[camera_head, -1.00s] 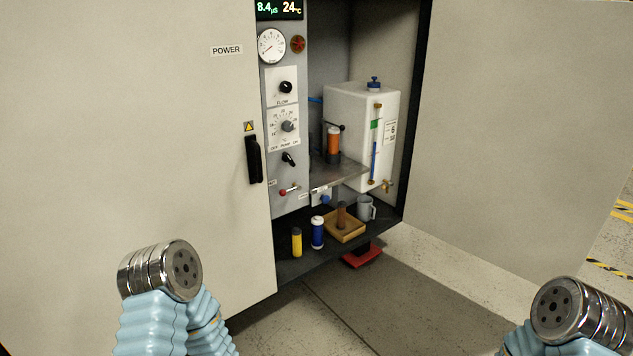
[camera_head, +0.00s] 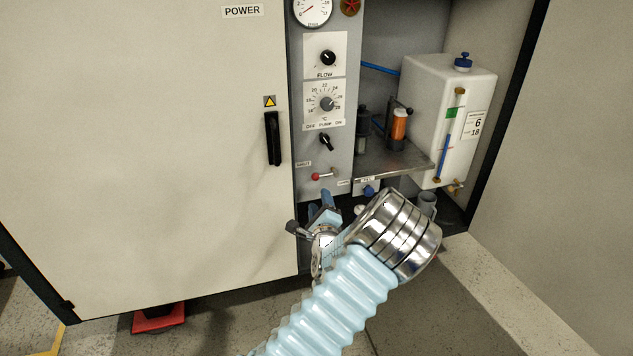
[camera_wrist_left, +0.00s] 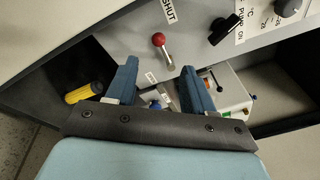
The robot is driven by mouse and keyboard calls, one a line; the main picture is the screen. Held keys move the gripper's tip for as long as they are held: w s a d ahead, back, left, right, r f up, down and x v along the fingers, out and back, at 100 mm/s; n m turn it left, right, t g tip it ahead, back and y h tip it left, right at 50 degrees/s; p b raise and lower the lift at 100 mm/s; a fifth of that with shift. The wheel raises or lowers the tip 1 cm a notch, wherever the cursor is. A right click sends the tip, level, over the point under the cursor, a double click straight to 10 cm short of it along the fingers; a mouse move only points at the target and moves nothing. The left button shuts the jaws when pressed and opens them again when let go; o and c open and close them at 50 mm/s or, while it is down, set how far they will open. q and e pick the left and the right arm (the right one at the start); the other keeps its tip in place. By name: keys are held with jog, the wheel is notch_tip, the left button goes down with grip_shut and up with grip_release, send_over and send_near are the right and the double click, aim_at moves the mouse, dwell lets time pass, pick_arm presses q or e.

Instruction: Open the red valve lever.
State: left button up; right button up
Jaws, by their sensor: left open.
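The red valve lever (camera_head: 318,176) is a small red ball on a short metal arm, low on the grey control panel. In the left wrist view the red ball (camera_wrist_left: 158,39) shows just beyond my fingertips, near a "SHUT" label. My left gripper (camera_head: 325,200) is below the lever in the head view, its blue fingers pointing up toward it. In the left wrist view my left gripper (camera_wrist_left: 157,75) is open, with its two blue fingers apart and nothing held. The lever stands clear of both fingers. My right gripper is not in view.
Above the lever are a pump switch (camera_head: 326,142) and a temperature knob (camera_head: 327,104). A metal shelf (camera_head: 395,158) and white tank (camera_head: 440,105) stand to the right. A yellow bottle (camera_wrist_left: 84,93) lies left of the fingers. The black door handle (camera_head: 273,138) is left of the panel.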

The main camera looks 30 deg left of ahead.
aim_at(316, 180)
pick_arm(q)
jog(key=x, duration=1)
jog(key=shift+w+a+f+p, duration=0.1)
jog(key=shift+w+a+p, duration=0.15)
jog(key=shift+w+p, duration=0.1)
jog(key=shift+c, duration=0.4)
jog(key=shift+s, duration=0.1)
grip_shut()
